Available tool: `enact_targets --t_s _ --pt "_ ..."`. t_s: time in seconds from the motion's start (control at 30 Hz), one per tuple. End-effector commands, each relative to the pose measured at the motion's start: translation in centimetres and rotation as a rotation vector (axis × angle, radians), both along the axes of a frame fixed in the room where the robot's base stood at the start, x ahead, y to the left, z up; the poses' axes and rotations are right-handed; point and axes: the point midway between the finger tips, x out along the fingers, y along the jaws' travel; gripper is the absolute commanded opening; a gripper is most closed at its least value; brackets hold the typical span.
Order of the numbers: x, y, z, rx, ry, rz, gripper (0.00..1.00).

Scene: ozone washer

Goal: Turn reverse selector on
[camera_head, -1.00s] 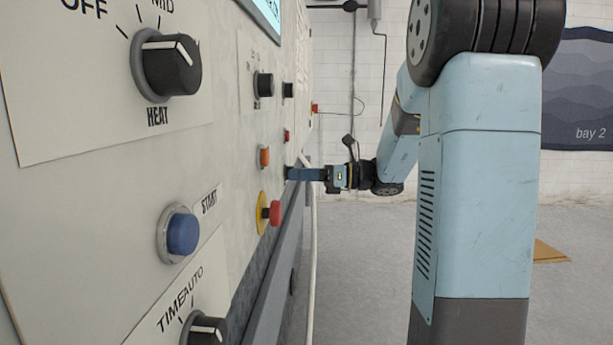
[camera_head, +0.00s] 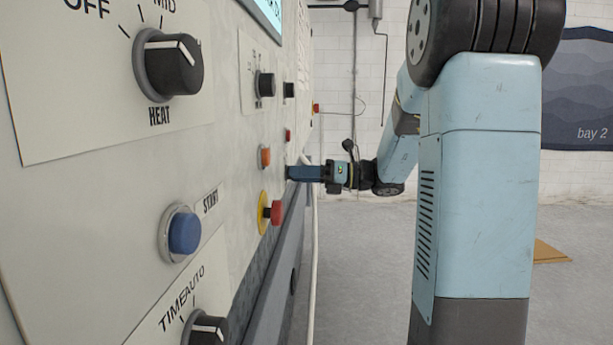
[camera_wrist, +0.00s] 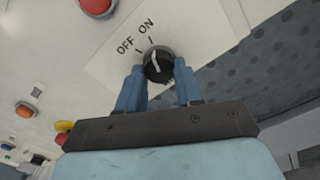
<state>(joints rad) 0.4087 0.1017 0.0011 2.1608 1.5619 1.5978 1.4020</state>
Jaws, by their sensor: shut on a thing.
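A black rotary selector knob (camera_wrist: 158,64) with a white pointer line sits on a pale plate (camera_wrist: 190,30) marked OFF and ON in the wrist view. Its pointer lies near the ON tick, though the view is tilted. My gripper (camera_wrist: 157,84) has its two blue fingers on either side of the knob and is shut on it. In the head view my gripper (camera_head: 292,173) reaches the panel from the right, and the knob is hidden there by the fingers. The plate's label other than OFF and ON cannot be read.
The panel carries a HEAT knob (camera_head: 170,64), a blue START button (camera_head: 184,232), an orange button (camera_head: 265,156) and a red stop button on a yellow ring (camera_head: 275,212). A grey rail (camera_head: 268,300) runs below.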

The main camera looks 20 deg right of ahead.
Motion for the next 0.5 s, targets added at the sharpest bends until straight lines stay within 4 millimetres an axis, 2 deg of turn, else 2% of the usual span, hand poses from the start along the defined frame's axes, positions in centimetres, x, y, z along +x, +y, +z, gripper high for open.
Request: enact_targets --t_s 0.07,0.1,0.33,0.5 --pt "-0.15 0.4 0.01 0.001 0.001 0.011 0.05" --pt "-0.15 0.39 0.02 0.001 0.001 0.011 0.39" --pt "-0.07 0.18 0.02 0.001 0.0 0.005 0.61" --pt "-0.04 0.08 0.01 0.0 0.0 0.002 0.61"
